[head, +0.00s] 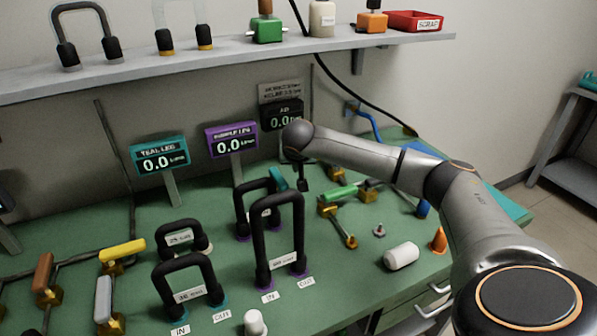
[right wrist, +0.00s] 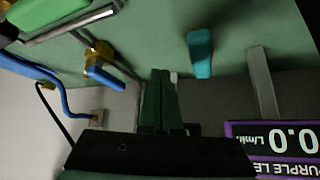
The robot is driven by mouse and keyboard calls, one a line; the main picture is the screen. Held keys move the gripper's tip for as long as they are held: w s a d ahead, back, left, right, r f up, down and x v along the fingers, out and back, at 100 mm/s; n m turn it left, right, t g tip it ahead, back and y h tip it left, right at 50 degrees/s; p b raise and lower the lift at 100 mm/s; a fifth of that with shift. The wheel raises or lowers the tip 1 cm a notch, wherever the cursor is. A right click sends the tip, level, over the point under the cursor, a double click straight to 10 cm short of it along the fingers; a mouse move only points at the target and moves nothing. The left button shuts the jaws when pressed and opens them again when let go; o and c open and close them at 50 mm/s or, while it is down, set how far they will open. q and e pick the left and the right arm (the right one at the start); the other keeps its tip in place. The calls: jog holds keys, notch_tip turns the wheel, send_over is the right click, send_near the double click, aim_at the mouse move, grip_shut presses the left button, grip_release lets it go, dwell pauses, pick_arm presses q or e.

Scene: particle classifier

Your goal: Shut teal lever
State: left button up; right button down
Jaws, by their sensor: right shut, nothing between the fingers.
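The teal lever (head: 277,178) stands on the green bench top behind the tall black hoses, which hide its lower part and its valve in the head view. It also shows in the right wrist view (right wrist: 201,53), to the right of my fingertips and apart from them. My right gripper (head: 304,186) is just right of the lever in the head view, pointing down, shut and empty. Its closed fingers show in the right wrist view (right wrist: 160,78). A teal display (head: 160,157) reads 0.0. My left gripper is not in view.
Several black hose loops (head: 278,235) stand in front of the lever. A purple display (head: 233,140) is behind it. A green lever (head: 339,192) and a brass valve (right wrist: 100,60) are close to my right gripper. A white cylinder (head: 401,256) lies at the front.

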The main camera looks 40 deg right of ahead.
aim_at(284, 182)
jog(key=a+r, duration=0.2)
jog(key=w+a+r, duration=0.1)
jog(key=r, duration=0.1)
jog(key=shift+w+a+r, duration=0.1)
jog(key=shift+a+r, duration=0.2)
jog(key=shift+a, duration=0.1)
jog(key=shift+w+a+r, duration=0.1)
jog(key=shift+a+r, duration=0.35)
jog(key=shift+r, duration=0.25)
